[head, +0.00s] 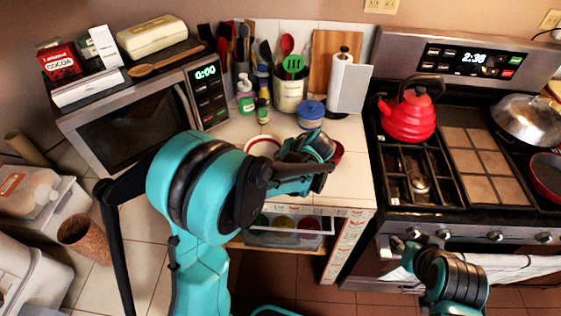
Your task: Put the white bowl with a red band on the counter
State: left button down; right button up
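A white bowl with a red band (262,144) is on the tiled counter (352,180) between the microwave and the stove. Only part of its rim shows, as my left arm covers its front. My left gripper (322,163) is over the counter just right of that bowl. Its fingers are seen from behind and overlap, so I cannot tell whether they are open or hold anything. A dark red rounded thing (338,151) shows just beyond the gripper, mostly hidden. My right gripper (403,246) is low in front of the oven door, small and partly hidden by its own wrist.
The microwave (140,118) is at left. A red kettle (407,112) is on the stove.

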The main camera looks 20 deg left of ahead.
pick_arm(q)
jog(key=shift+f, duration=0.7)
jog(key=shift+f, duration=0.1)
jog(key=c, duration=1.7)
grip_release()
